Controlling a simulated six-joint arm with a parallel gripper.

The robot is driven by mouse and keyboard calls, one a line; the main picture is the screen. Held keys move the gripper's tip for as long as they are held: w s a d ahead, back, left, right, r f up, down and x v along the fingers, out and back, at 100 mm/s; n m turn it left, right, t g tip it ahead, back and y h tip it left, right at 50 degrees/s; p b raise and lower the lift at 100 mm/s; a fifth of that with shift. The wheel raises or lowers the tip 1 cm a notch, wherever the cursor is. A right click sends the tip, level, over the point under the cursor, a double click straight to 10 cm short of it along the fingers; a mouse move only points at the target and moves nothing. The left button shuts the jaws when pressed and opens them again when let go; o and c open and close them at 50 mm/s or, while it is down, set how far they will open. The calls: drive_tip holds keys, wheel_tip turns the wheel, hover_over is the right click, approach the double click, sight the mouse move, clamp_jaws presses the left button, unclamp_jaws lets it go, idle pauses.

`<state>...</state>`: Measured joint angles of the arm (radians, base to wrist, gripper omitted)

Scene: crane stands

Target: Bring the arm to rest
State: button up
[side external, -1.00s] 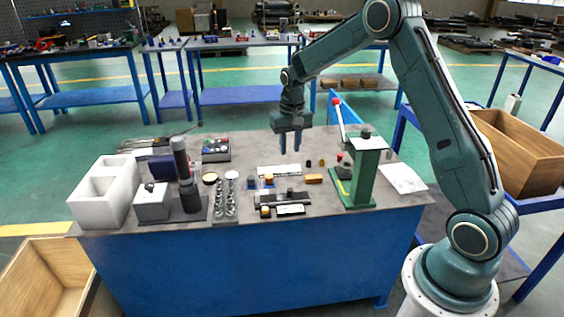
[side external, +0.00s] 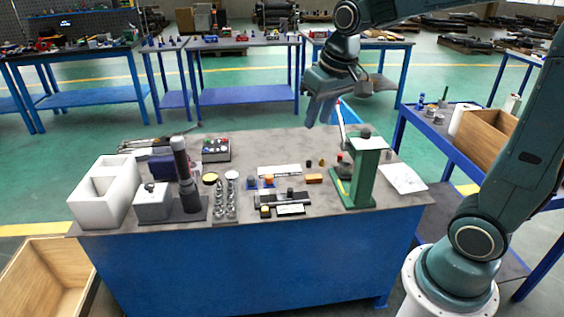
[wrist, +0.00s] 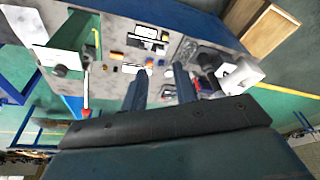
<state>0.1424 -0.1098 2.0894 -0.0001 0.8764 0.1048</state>
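My gripper (side external: 319,112) is raised above the back of the grey-topped workbench (side external: 265,150), clear of everything on it, and tilted. The wrist view shows its two blue fingers (wrist: 159,76) apart with nothing held between them. The bench top shows beyond the fingers. My arm is drawn up, and its upper links run out of the top of the side view.
A green lever press (side external: 365,175) with a red-knobbed lever stands at the bench's right, below my gripper. A white foam block (side external: 88,205), a dark upright cylinder (side external: 181,160) and small parts stand left and centre. A wooden crate (side external: 487,140) sits on the right-hand table.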

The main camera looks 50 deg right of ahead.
drive_tip(key=s+a+n+t, duration=0.1)
drive_tip(key=s+a, duration=0.1)
drive_tip(key=s, duration=0.6)
drive_tip(key=s+a+n+t, duration=0.1)
drive_tip(key=s+a, duration=0.2)
drive_tip(key=s, duration=0.5)
drive_tip(key=shift+r+n, duration=0.3)
drive_tip(key=shift+n, duration=0.1)
